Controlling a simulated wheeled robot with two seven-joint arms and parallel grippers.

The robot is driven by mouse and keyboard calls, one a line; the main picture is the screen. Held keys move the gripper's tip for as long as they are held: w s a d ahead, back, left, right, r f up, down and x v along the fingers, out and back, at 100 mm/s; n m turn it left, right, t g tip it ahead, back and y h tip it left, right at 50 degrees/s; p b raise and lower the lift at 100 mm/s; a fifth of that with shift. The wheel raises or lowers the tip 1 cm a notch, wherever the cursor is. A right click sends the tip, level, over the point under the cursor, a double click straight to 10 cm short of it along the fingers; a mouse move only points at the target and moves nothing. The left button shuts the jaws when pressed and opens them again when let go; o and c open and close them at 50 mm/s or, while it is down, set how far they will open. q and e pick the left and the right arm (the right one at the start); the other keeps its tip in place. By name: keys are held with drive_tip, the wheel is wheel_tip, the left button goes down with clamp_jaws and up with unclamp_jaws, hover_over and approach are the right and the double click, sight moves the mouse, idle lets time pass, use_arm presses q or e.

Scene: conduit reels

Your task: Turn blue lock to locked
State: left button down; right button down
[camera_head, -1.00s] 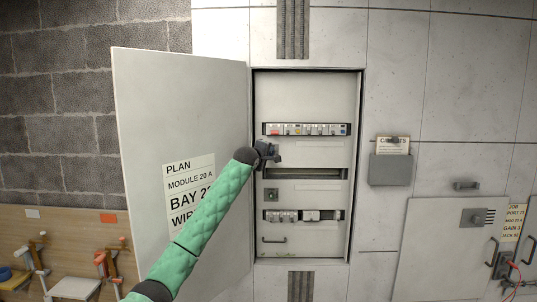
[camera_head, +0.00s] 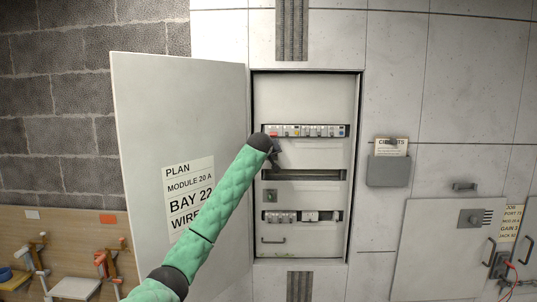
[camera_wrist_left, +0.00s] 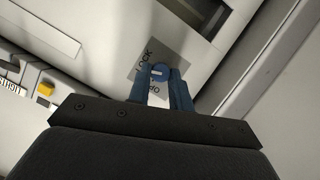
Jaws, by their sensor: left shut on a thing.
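The blue lock (camera_wrist_left: 160,72) is a small round knob with a pale slot mark, in the upper middle of the left wrist view. It sits on a grey label plate (camera_wrist_left: 147,57) with "LOCK" lettering, partly covered. My left gripper (camera_wrist_left: 162,78) has its two fingers on either side of the knob and is shut on it. The slot mark lies about level across that picture. In the head view my left gripper (camera_head: 275,153) is at the left side of the open cabinet, below the upper breaker row; the lock is hidden there. My right gripper is not in view.
The cabinet door (camera_head: 180,90) stands open to the left, close beside my left arm. Breaker rows (camera_head: 310,131) and a handle (camera_head: 273,240) are inside the cabinet. A grey document holder (camera_head: 389,171) hangs on the right wall. A yellow button (camera_wrist_left: 46,89) shows in the wrist view.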

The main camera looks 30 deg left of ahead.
use_arm(q)
drive_tip(key=m+y, duration=0.1)
drive_tip(key=m+g, duration=0.1)
drive_tip(key=m, duration=0.1)
drive_tip(key=shift+w+d+f+y, duration=0.1)
drive_tip(key=shift+w+d+y, duration=0.05)
drive_tip(key=shift+y, duration=0.25)
drive_tip(key=c, duration=1.5)
unclamp_jaws()
drive_tip(key=shift+o, duration=1.2)
drive_tip(key=b+v, duration=0.4)
drive_tip(key=v, duration=0.3)
drive_tip(key=shift+s+d+r, duration=0.2)
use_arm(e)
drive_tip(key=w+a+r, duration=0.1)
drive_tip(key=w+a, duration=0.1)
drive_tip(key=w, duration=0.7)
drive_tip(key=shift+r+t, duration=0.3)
